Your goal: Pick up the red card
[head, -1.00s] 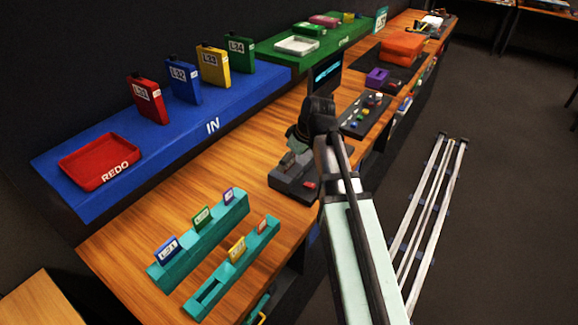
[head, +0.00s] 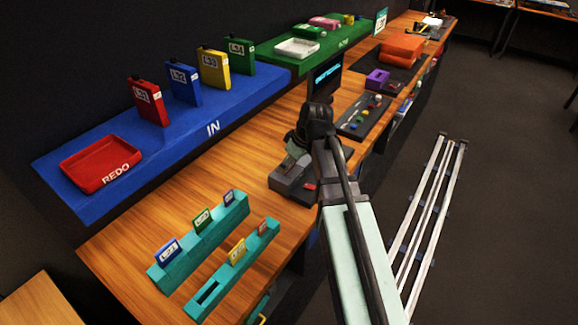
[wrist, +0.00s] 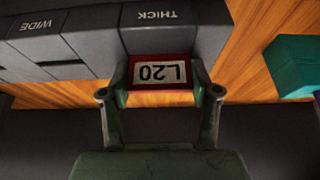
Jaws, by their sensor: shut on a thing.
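In the wrist view, a red card (wrist: 133,66) with a white label reading L20 sits between the two fingers of my gripper (wrist: 161,82). The fingers are shut on its sides. The card is right beside the front of a dark grey block marked THICK and WIDE (wrist: 88,42); I cannot tell whether they touch. In the head view, my gripper (head: 298,148) is over the grey device (head: 290,186) on the bench, and the held card is hidden there.
Two teal racks (head: 178,272) hold small coloured cards, including a small red one (head: 263,227); the front rack has an empty slot. A blue shelf (head: 75,208) carries larger coloured cards and a red REDO tray (head: 100,165). A button panel (head: 352,128) lies beyond the device.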

